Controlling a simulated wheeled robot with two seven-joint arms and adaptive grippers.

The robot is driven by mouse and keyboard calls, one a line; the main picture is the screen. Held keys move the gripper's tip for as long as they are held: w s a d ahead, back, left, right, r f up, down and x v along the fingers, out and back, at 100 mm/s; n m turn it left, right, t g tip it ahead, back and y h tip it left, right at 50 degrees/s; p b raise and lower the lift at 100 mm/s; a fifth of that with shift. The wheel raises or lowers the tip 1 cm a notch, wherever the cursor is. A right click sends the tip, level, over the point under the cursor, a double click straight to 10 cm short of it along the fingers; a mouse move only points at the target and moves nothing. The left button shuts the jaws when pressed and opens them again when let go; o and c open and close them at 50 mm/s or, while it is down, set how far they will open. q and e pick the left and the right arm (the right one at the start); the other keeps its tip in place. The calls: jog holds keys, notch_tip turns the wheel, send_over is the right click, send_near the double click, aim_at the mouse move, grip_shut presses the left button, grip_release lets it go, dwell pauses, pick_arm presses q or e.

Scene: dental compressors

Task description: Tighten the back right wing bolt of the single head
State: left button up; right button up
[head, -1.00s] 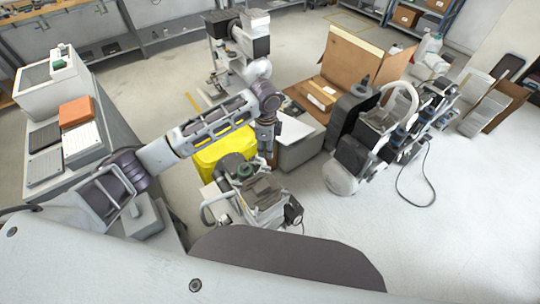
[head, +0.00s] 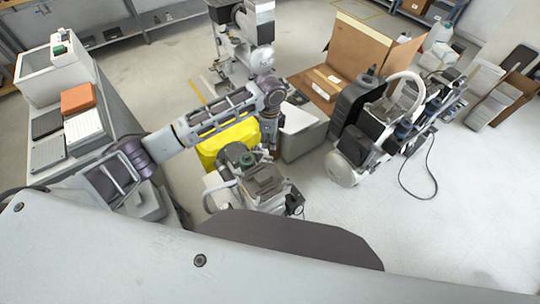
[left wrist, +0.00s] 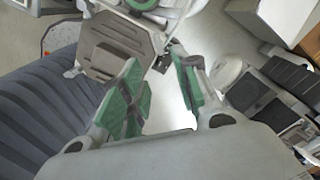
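The single head compressor (head: 265,182) stands low in front of me in the head view, with a grey ribbed top and a round green part on its left. In the left wrist view its square ribbed head (left wrist: 112,45) is at the upper left, with the green part above it. My left gripper (head: 270,143) points down just behind and above the compressor's head. In the left wrist view its two green-padded fingers (left wrist: 165,92) are apart with nothing seen between them. The back right wing bolt cannot be made out. My right gripper is not in view.
A yellow bin (head: 232,134) and a grey box (head: 303,132) stand close behind the compressor. A larger compressor (head: 376,130) stands to the right, its black cable on the floor. A bench (head: 110,112) with trays is at left.

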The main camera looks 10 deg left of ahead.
aim_at(270, 157)
pick_arm(q)
jog(key=shift+f, duration=5.6)
jog(key=shift+c, duration=0.5)
grip_shut()
